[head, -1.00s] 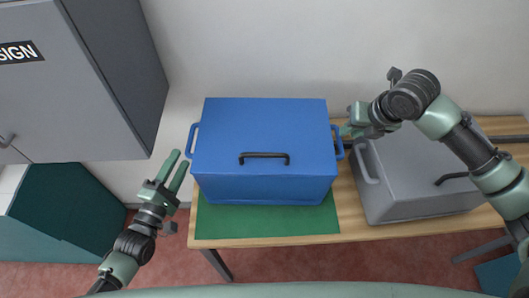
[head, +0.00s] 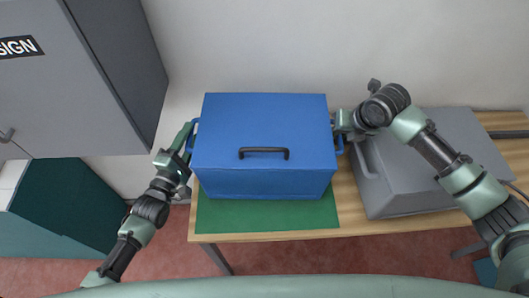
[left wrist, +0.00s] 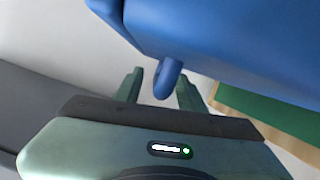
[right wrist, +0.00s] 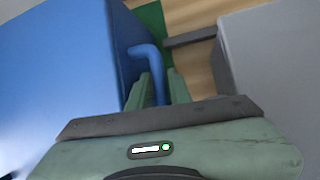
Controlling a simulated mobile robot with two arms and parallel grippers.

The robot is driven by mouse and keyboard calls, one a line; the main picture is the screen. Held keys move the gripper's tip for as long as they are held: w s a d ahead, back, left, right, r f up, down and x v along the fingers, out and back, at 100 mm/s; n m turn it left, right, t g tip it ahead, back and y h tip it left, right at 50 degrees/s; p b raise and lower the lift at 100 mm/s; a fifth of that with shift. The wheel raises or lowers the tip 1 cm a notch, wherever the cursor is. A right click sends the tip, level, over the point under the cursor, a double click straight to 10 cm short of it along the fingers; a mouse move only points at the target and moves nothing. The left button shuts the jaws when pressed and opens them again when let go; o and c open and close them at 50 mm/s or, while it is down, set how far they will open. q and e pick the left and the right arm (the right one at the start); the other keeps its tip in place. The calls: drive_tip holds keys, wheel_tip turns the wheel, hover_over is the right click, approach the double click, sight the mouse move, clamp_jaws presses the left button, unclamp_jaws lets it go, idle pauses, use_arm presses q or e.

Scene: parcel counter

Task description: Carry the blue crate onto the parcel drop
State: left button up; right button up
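The blue crate (head: 262,135), a closed box with a dark front handle, sits level over the back part of a green mat (head: 265,216). My left gripper (head: 183,145) is at its left side handle. In the left wrist view that handle (left wrist: 167,80) lies between the open fingers, with a gap beside it. My right gripper (head: 340,128) is at the right side handle. I cannot tell which surface is the parcel drop.
The wooden table (head: 350,228) carries the mat. A grey box (head: 430,160) stands close to the crate's right side, under my right arm. A grey cabinet (head: 75,80) is at the left, a dark teal unit (head: 65,205) below it. A pale wall is behind.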

use_arm(q)
drive_tip(key=c, duration=0.4)
use_arm(e)
drive_tip(key=c, duration=0.4)
use_arm(q)
clamp_jaws()
use_arm(e)
clamp_jaws()
idle(0.3)
use_arm(q)
drive_tip(key=shift+w+r, duration=0.15)
drive_tip(key=shift+r, duration=0.2)
use_arm(e)
drive_tip(key=shift+w+r, duration=0.2)
drive_tip(key=shift+r, duration=0.15)
